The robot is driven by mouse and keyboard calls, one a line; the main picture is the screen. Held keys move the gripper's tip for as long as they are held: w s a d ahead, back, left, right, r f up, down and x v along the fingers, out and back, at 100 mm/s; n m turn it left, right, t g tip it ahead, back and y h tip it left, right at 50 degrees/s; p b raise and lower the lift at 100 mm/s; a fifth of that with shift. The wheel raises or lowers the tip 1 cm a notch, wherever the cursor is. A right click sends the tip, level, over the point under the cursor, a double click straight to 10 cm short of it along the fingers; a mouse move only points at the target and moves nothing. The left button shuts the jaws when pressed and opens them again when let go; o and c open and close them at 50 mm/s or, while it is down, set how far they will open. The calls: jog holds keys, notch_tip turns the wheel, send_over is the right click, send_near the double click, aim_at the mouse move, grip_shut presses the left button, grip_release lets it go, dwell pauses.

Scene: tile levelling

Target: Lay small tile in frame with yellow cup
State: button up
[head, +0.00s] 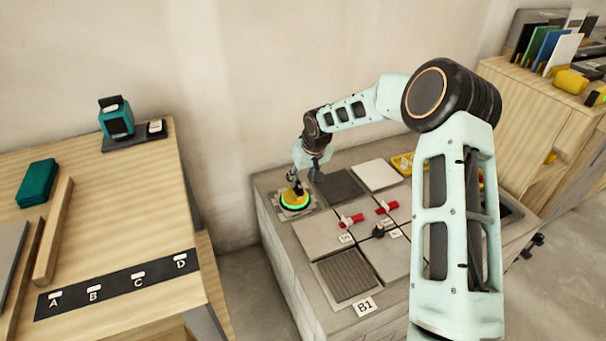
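The yellow cup (304,196), with a glowing green ring around its base, stands at the back left corner of the grey work block. My gripper (293,186) points down at the top of the cup. Its dark fingertips are too small to tell whether they grip the cup. A pale grey square edge (278,207) shows around the cup; I cannot tell whether it is the small tile or the frame, as the cup hides its middle.
Large grey tiles (318,236) with red clips (352,220) and a dark knob (378,231) lie nearby. A ribbed square (345,275) lies by label B1 (365,307). A dark square (338,186) and white tile (376,174) are behind. My arm hides the block's right side.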

aim_at(299, 186)
jog(key=b+x, duration=0.1)
jog(key=x, duration=0.5)
jog(key=shift+w+a+f, duration=0.1)
jog(key=shift+w+f, duration=0.05)
grip_shut()
dwell(0.4)
grip_release()
dwell(0.3)
